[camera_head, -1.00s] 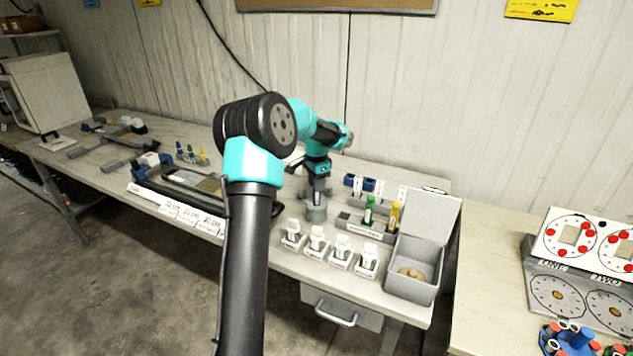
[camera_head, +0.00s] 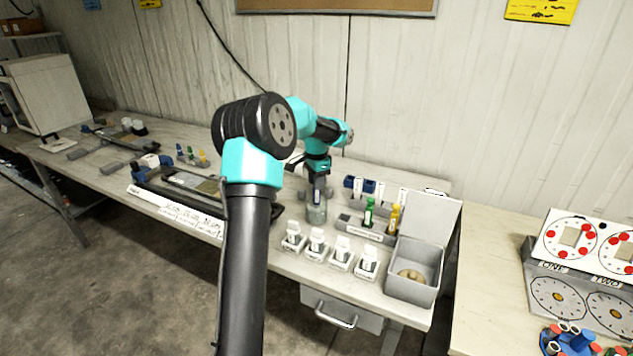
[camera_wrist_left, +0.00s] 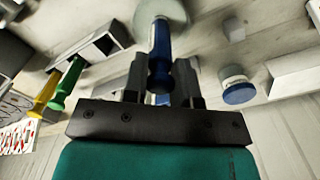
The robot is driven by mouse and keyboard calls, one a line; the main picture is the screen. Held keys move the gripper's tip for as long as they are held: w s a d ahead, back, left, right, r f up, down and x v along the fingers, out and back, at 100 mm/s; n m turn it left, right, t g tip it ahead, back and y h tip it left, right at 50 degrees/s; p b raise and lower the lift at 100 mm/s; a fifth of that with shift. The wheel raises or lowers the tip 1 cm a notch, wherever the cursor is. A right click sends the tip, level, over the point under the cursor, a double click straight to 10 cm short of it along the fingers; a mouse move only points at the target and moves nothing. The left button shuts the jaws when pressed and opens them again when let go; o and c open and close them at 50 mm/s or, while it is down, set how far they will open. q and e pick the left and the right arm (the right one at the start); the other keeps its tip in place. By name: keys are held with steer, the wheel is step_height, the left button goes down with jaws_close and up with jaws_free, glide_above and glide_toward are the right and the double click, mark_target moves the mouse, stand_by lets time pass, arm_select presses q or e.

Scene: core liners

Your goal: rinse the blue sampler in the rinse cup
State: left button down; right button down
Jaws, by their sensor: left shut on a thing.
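My left gripper (camera_head: 317,194) is shut on the blue sampler (camera_wrist_left: 160,42), whose blue handle runs between the two fingers (camera_wrist_left: 160,78) in the left wrist view. The rinse cup (camera_head: 316,214) is a round grey-green cup on the bench, directly below the gripper; its rim also shows at the top of the left wrist view (camera_wrist_left: 174,10). The sampler's lower end reaches to the cup's mouth or into it; how deep is hidden. My right gripper is in neither view.
A grey rack holds a green sampler (camera_head: 369,212) and a yellow sampler (camera_head: 393,217) right of the cup. Several small white labelled holders (camera_head: 341,258) line the front edge. An open grey box (camera_head: 414,288) stands at the right end. A dark tray (camera_head: 150,180) lies left.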

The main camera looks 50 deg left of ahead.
arm_select(q)
steer(key=shift+f, duration=0.1)
steer(key=shift+f, duration=0.6)
steer(key=shift+r, duration=0.1)
steer(key=shift+r, duration=0.6)
steer(key=shift+f, duration=0.75)
steer(key=shift+r, duration=0.15)
steer(key=shift+r, duration=0.6)
stand_by(0.4)
